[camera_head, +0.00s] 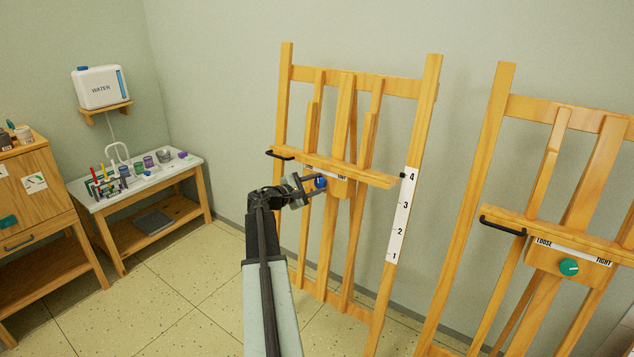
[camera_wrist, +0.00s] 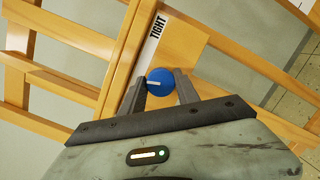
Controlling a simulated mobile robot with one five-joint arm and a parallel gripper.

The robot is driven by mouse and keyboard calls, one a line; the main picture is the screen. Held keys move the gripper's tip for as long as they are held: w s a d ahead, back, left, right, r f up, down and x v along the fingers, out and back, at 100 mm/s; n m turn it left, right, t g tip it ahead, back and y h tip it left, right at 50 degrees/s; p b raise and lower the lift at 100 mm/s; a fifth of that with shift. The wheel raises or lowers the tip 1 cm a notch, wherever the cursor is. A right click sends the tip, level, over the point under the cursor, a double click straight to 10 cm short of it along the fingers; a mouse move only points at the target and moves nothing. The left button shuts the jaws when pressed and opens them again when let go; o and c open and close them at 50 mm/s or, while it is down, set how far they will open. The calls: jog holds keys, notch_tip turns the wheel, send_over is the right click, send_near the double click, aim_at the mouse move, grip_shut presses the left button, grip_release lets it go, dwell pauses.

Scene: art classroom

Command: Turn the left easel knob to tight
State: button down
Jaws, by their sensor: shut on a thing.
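The left easel (camera_head: 434,100) stands against the wall, with a blue knob (camera_head: 320,183) under its ledge. My gripper (camera_head: 312,184) reaches the knob from the left. In the wrist view the blue knob (camera_wrist: 166,78) sits between the fingertips of my gripper (camera_wrist: 160,82), which is shut on it. The knob's white pointer line (camera_wrist: 153,82) runs toward the left finger, not straight at the word TIGHT on the label (camera_wrist: 157,27). The LOOSE end of the label does not show in the wrist view; my gripper and the ledge partly cover the label in the head view.
A second easel (camera_head: 497,110) with a green knob (camera_head: 569,267) stands at right. A black handle (camera_head: 280,154) juts from the left easel's ledge. A white number scale (camera_head: 400,220) is on its right leg. A supply table (camera_head: 110,203) stands at left; the floor between is clear.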

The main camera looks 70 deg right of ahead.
jog(key=m+p, duration=0.1)
jog(key=m, duration=0.2)
jog(key=m+y+p, duration=0.1)
jog(key=m, duration=0.3)
jog(key=shift+r+t+p, duration=0.2)
jog(key=shift+t+p, duration=0.1)
jog(key=shift+p, duration=0.1)
jog(key=m+p, duration=0.1)
jog(key=m, duration=0.2)
jog(key=shift+m+t, duration=0.3)
jog(key=shift+t, duration=0.1)
jog(key=shift+s+f+m+t+y+p, duration=0.1)
jog(key=shift+m+t+y+p, duration=0.4)
jog(key=shift+m, duration=1.1)
jog(key=c, duration=0.9)
grip_release()
jog(key=shift+a, duration=0.1)
